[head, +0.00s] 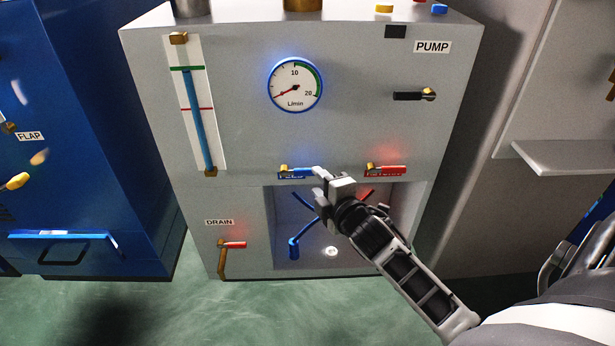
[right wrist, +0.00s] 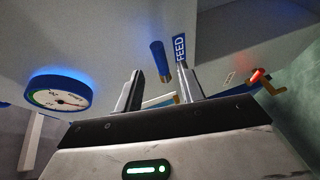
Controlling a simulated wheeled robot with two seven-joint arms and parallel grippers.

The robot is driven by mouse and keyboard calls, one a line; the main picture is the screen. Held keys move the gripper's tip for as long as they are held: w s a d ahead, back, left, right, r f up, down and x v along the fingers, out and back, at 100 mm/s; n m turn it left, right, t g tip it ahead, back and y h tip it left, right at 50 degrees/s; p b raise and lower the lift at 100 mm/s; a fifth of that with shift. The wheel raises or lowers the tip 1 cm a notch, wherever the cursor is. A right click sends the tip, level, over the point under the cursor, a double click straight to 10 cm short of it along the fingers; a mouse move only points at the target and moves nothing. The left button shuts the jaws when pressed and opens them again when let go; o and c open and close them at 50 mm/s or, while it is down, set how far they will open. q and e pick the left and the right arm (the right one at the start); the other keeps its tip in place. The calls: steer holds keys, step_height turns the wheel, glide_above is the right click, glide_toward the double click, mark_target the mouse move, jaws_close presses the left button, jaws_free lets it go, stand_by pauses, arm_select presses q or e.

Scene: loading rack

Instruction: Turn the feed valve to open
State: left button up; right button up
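The feed valve (head: 297,169) is on the grey cabinet front, with a brass hub at its left and a blue lever pointing right, roughly horizontal. Its blue label sits just below, partly hidden; it reads FEED in the right wrist view (right wrist: 180,48). My right gripper (head: 319,180) is at the lever's right end. In the right wrist view its two fingers (right wrist: 160,88) stand apart, with the blue lever (right wrist: 158,62) beyond and between the tips. I cannot tell whether they touch it. My left gripper is out of view.
A red-handled valve (head: 385,169) is close to the right. A round flow gauge (head: 295,85) is above, its needle at the low end. The drain valve (head: 233,245) is lower left, the pump switch (head: 414,96) upper right. A recess with pipes (head: 290,235) lies below.

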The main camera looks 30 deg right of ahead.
mark_target(310, 175)
steer(key=b+x, duration=0.1)
steer(key=x, duration=0.4)
steer(key=shift+w+f, duration=0.15)
steer(key=shift+w, duration=0.2)
steer(key=shift+w+b, duration=0.35)
steer(key=shift+w, duration=0.1)
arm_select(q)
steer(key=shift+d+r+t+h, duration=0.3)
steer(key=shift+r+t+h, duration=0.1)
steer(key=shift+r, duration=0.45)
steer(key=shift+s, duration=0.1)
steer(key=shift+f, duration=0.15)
arm_select(e)
jaws_close()
